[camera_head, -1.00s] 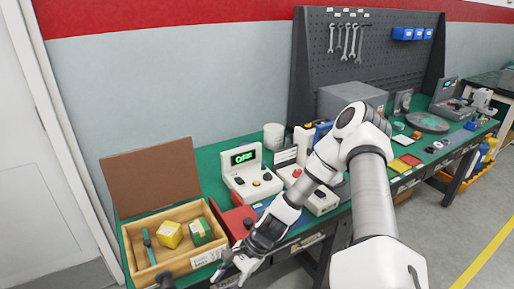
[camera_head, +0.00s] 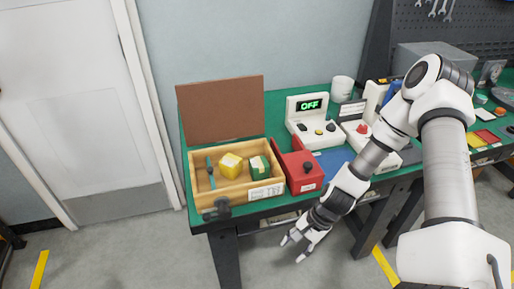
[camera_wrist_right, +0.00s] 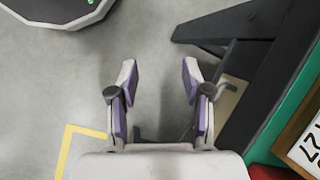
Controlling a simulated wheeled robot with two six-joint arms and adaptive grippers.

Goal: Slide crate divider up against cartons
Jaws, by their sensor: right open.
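The open wooden crate (camera_head: 236,199) sits at the left end of the green table, its brown lid raised behind it. The thin teal divider (camera_head: 211,179) stands near the crate's left wall and has a dark knob. A yellow carton (camera_head: 230,166) is right of it, with a gap between them. A green carton (camera_head: 261,168) with a pale face is farther right, close to the crate's right wall. My right gripper (camera_head: 292,251) is open and empty, low in front of the table edge, away from the crate. Its two spread fingers fill the wrist view (camera_wrist_right: 158,70).
A red box (camera_head: 304,174) with a black knob stands right against the crate's side. A dark clamp-like part (camera_head: 216,209) is at the crate's front left. A white tester (camera_head: 308,120) reading OFF stands behind. The floor in front is free.

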